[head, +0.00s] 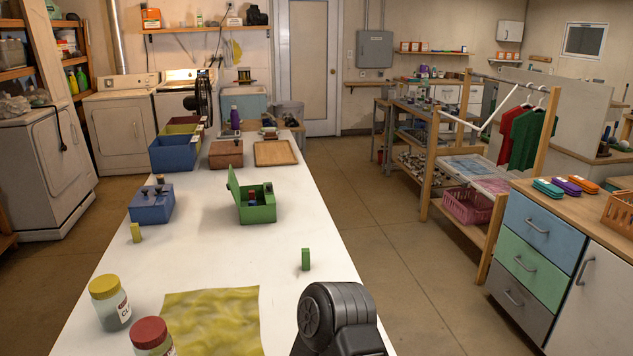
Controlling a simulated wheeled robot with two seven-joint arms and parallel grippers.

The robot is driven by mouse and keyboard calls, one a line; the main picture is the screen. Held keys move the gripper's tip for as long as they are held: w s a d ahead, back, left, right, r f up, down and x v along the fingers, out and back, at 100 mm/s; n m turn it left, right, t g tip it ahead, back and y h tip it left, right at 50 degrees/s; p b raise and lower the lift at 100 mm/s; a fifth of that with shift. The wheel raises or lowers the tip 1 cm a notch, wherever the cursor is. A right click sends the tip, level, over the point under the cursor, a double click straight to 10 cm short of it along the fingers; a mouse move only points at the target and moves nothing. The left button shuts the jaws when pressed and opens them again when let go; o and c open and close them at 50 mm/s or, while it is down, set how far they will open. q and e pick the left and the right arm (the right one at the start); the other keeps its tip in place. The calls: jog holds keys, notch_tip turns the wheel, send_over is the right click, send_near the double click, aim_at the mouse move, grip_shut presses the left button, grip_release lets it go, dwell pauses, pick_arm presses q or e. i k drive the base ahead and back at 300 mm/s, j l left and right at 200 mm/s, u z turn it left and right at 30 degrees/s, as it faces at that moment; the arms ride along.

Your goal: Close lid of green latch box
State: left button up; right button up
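The green latch box (258,214) stands on the white table, a little beyond its middle. Its lid (234,188) is open, standing up along the left side of the box and leaning slightly. Inside the open box I see a few small items, one bluish and one reddish; they are too small to make out. Neither of my grippers is in view. A dark rounded part of my own arm shows at the bottom, right of centre, well short of the box.
A blue box (152,207) stands left of the green box. A small green block (305,259) and a yellow block (135,232) stand nearer. A yellow cloth (212,318) and two jars lie in front. Behind are a brown box (226,154) and a wooden board (274,153).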

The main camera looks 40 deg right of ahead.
aim_at(232, 185)
jog(key=i+j+z, duration=0.15)
jog(key=j+z, duration=0.3)
jog(key=j, duration=0.15)
jog(key=j+z, duration=0.4)
jog(key=j, duration=0.2)
jog(key=j+z, duration=0.45)
jog(key=j, duration=0.2)
